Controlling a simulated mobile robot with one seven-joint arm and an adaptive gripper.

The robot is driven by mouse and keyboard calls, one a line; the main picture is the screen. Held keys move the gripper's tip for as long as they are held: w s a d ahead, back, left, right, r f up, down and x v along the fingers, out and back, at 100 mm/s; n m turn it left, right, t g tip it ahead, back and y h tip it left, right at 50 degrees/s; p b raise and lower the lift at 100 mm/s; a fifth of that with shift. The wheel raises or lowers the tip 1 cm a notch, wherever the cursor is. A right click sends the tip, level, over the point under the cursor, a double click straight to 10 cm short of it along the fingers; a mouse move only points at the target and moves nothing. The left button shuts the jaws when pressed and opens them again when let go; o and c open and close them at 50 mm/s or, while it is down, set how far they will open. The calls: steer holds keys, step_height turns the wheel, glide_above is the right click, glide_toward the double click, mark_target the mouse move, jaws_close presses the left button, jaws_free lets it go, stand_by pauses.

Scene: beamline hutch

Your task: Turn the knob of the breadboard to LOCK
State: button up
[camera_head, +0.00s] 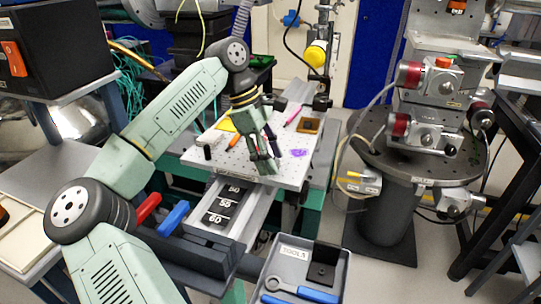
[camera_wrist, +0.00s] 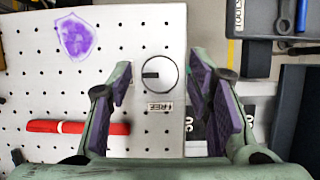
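The white perforated breadboard (camera_head: 226,162) lies on the bench in the head view and fills much of the wrist view (camera_wrist: 60,100). Its round pale knob (camera_wrist: 165,66) shows in the wrist view, with a dark bar pointing left. A small label (camera_wrist: 159,107) just below the knob appears to read FREE; no LOCK label is visible. My gripper (camera_wrist: 162,88) is open and empty, one finger on each side of the knob, with gaps between. In the head view my gripper (camera_head: 266,153) is low over the board's front part and hides the knob.
A purple patch (camera_wrist: 75,36) and a red marker (camera_wrist: 80,127) lie on the board. A black cylinder (camera_head: 207,152) stands at its left edge. A numbered rail (camera_head: 221,218) and a TOOLS tray (camera_head: 341,262) sit in front. A round instrument table (camera_head: 390,160) is at right.

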steer(key=v, duration=1.2)
stand_by(0.3)
